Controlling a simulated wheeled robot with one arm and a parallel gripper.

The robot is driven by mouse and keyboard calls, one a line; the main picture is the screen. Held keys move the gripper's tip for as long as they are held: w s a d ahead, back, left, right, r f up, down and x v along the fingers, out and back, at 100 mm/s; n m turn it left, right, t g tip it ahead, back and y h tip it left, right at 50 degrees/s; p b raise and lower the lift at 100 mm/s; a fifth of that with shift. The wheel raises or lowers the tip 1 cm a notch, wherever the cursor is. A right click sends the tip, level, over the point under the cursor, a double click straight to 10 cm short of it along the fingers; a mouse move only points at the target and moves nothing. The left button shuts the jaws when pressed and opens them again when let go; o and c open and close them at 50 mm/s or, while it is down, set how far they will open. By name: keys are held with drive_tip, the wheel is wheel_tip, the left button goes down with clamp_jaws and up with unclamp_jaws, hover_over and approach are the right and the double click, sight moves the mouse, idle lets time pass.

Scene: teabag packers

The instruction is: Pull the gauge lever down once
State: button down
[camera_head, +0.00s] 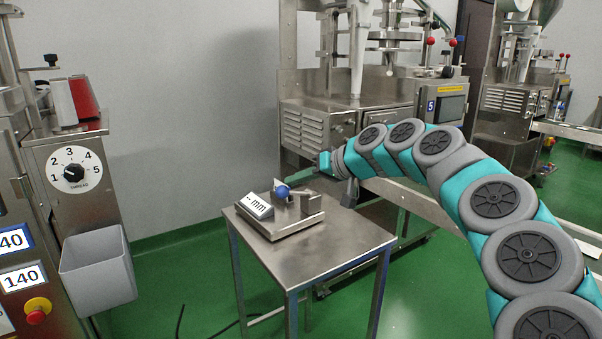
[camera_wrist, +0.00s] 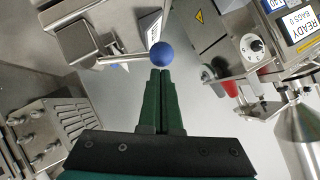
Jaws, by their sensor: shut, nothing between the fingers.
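The gauge (camera_head: 285,213) stands on a small steel table (camera_head: 310,252) in the head view, with a tilted display marked "mm" (camera_head: 257,206). Its lever ends in a blue ball (camera_head: 282,191). The ball also shows in the wrist view (camera_wrist: 161,55), at the end of a thin metal lever rod (camera_wrist: 125,60). My gripper (camera_head: 290,180) reaches in from the right at the height of the ball. In the wrist view my gripper (camera_wrist: 160,72) has its green fingers together and empty, tips right by the ball. I cannot tell whether they touch it.
A control panel with a dial (camera_head: 74,171) and a grey bin (camera_head: 98,270) stands at the left. A large packing machine (camera_head: 330,110) stands behind the table. Black cables (camera_head: 215,327) lie on the green floor at the front left.

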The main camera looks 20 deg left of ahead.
idle(0.4)
drive_tip(key=f+n+b, duration=0.1)
drive_tip(key=b, duration=0.1)
drive_tip(key=s+a+f+n+t+h+b, duration=0.1)
drive_tip(key=b, duration=0.1)
drive_tip(key=s+f+t+h+b, duration=0.1)
drive_tip(key=b, duration=0.1)
drive_tip(key=shift+a+f+n, duration=0.25)
drive_tip(key=shift+f+n, duration=0.1)
drive_tip(key=shift+n, duration=0.05)
